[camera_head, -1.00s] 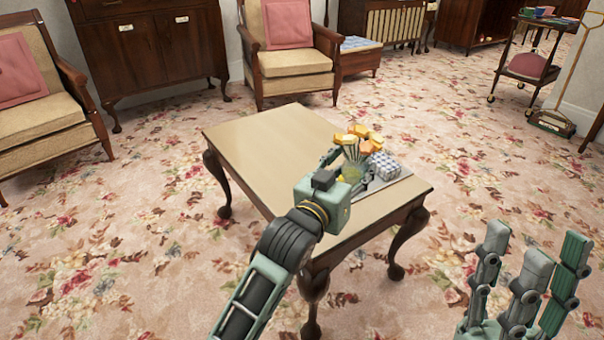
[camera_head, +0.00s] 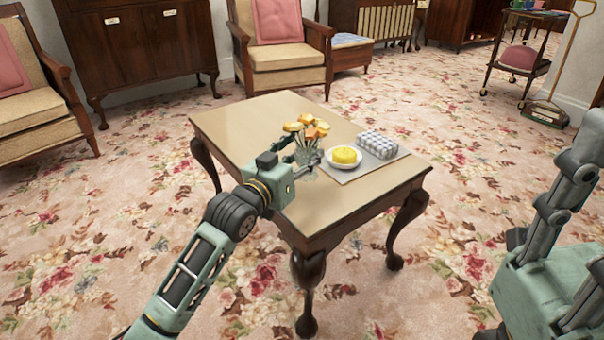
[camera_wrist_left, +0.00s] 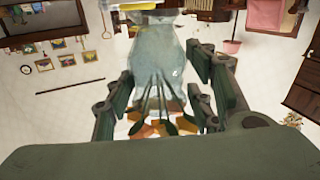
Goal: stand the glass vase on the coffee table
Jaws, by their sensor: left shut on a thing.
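The glass vase (camera_head: 306,172) is pale and clear, with orange and yellow flowers (camera_head: 307,129) on top. It is upright at the coffee table (camera_head: 245,128), left of the tray; I cannot tell whether its base touches the tabletop. My left gripper (camera_head: 305,158) is shut around the vase from the left. In the left wrist view, which is upside down, the vase (camera_wrist_left: 160,70) sits between the fingers with its stems pointing down.
A grey tray (camera_head: 352,174) on the table's right end bears a yellow round item (camera_head: 345,155) on a white plate and a checkered box (camera_head: 377,144). The table's left and back are bare. An armchair (camera_head: 281,55) and a cabinet (camera_head: 135,50) stand behind.

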